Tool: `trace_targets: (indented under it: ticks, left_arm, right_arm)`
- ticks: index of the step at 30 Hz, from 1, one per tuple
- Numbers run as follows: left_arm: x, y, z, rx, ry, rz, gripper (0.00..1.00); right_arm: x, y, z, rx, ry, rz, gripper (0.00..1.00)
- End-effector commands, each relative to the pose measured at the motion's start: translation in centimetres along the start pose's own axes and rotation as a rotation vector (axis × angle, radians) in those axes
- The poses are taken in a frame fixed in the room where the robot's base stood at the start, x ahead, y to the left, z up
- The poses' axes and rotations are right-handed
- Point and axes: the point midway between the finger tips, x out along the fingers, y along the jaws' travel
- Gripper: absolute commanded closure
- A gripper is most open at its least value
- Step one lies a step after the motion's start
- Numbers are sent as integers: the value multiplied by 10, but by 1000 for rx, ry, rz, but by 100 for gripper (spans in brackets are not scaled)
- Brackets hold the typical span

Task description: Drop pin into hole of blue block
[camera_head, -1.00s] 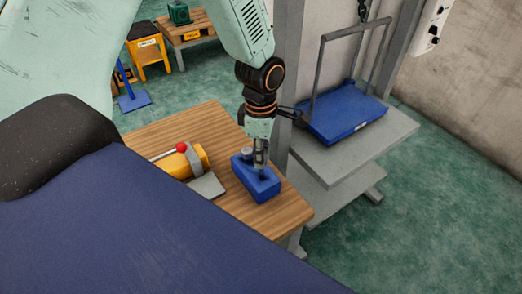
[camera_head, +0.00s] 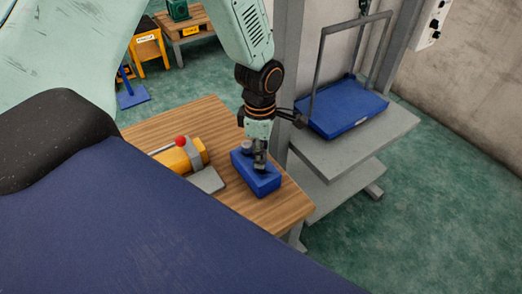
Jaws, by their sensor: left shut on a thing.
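The blue block (camera_head: 264,184) lies on the wooden table near its right edge. My left gripper (camera_head: 260,164) points down from above, with its fingertips close over the block's top. It is shut on the pin, which is mostly hidden by the fingers. I cannot tell whether the pin's lower end is inside the hole, which is also hidden. A small grey round part (camera_head: 246,147) shows on the block's far left end, beside the fingers. My right gripper is not in view.
A yellow device with a red knob (camera_head: 181,141) and a grey plate (camera_head: 207,180) lie left of the block on the wooden table (camera_head: 160,133). A grey stand with a blue tray (camera_head: 343,108) is close on the right. Green floor is open at the lower right.

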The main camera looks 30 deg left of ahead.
Motion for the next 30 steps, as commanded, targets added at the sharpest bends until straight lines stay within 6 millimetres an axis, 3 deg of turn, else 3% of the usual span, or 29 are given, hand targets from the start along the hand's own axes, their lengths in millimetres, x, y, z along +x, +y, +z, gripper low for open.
trace_targets:
  ticks: [30]
  left_arm:
    - [27,0,-1,2,1,-1,100]
  right_arm:
    - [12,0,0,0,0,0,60]
